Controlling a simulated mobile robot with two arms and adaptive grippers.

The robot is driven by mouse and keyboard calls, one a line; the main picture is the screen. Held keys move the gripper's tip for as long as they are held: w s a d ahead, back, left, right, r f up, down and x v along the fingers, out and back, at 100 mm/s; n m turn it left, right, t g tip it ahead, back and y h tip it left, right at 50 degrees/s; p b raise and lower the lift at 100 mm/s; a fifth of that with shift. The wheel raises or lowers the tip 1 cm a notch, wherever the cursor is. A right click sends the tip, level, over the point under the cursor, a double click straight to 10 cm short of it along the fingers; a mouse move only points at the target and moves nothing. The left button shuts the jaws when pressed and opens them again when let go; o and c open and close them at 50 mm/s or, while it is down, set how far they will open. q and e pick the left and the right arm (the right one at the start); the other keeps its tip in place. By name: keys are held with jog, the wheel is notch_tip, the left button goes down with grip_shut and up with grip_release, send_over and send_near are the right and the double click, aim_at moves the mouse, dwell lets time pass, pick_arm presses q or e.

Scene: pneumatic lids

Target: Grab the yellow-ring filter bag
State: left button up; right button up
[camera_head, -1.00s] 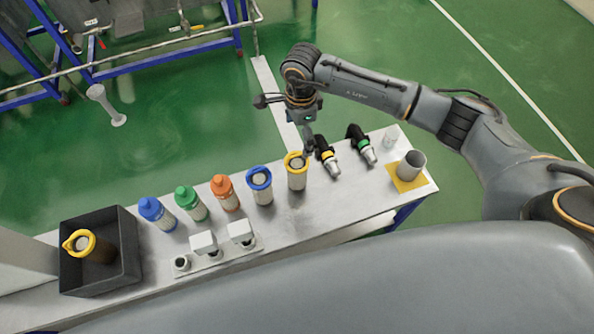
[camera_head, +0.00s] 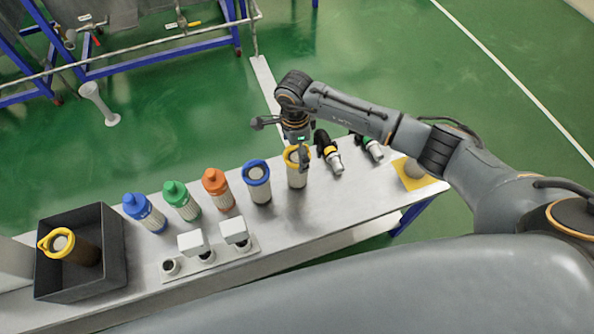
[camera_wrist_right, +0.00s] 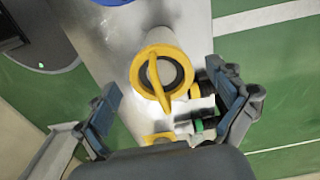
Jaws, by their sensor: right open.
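A yellow-ring filter bag (camera_head: 297,180) stands upright on the metal table, right of the blue-ring filter bag (camera_head: 259,188). My right gripper (camera_head: 303,155) is above it in the head view, partly covering its yellow ring. In the right wrist view the ring and its handle (camera_wrist_right: 148,62) are ahead of the open fingers of the right gripper (camera_wrist_right: 168,110), with nothing held between them. My left gripper is not in view.
Blue (camera_head: 145,212), green (camera_head: 181,201) and orange (camera_head: 217,188) capped bottles stand left of the bags. A white fixture (camera_head: 234,231) is in front of them. Black tools with yellow (camera_head: 328,150) and green (camera_head: 369,147) bands lie to the right.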

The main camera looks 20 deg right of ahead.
jog(key=shift+f, duration=0.5)
jog(key=shift+r, duration=0.15)
jog(key=c, duration=1.7)
